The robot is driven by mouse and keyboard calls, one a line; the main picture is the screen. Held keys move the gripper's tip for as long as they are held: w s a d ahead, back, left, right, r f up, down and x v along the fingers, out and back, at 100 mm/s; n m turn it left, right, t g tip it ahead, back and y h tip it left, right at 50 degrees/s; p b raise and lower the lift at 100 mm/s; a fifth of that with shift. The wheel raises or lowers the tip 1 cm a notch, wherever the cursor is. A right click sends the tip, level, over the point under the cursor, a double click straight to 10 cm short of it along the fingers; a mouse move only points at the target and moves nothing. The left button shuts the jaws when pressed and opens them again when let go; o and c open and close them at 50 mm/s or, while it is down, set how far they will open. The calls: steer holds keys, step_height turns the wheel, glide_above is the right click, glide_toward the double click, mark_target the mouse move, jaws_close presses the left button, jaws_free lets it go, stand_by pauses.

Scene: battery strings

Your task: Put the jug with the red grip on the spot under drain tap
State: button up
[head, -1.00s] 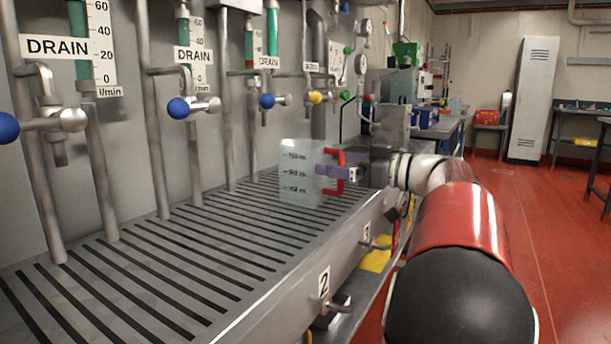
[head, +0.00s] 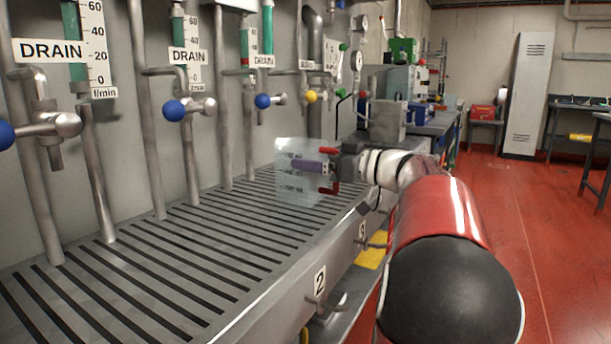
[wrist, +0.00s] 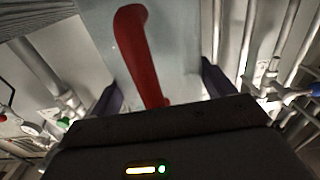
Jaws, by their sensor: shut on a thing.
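The clear jug (head: 296,186) with a red grip is held out over the slatted bench in the head view. Its red grip (wrist: 143,55) shows up close in the wrist view. My gripper (head: 318,168) is shut on the jug, with its purple fingers along the jug's sides. I cannot tell whether the jug's bottom touches the slats. Several drain taps stand along the wall: a near blue-knobbed one (head: 50,130), a second blue-knobbed one (head: 190,108) and a farther one (head: 268,101). No marked spot can be made out on the slats.
The slatted bench (head: 130,285) is bare in front of the near taps. Vertical pipes (head: 150,130) rise from its back edge. Its front has number plates and small valves (head: 325,302). Grey equipment (head: 387,120) stands beyond the jug. Red floor (head: 540,240) is open to the right.

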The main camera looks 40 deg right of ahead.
steer(key=shift+r, duration=0.85)
steer(key=shift+s+r, duration=0.3)
steer(key=shift+r, duration=0.6)
steer(key=s+a+b, duration=0.1)
steer(key=s+b, duration=0.2)
steer(key=s, duration=1.4)
steer(key=shift+s, duration=0.2)
steer(key=shift+s, duration=0.1)
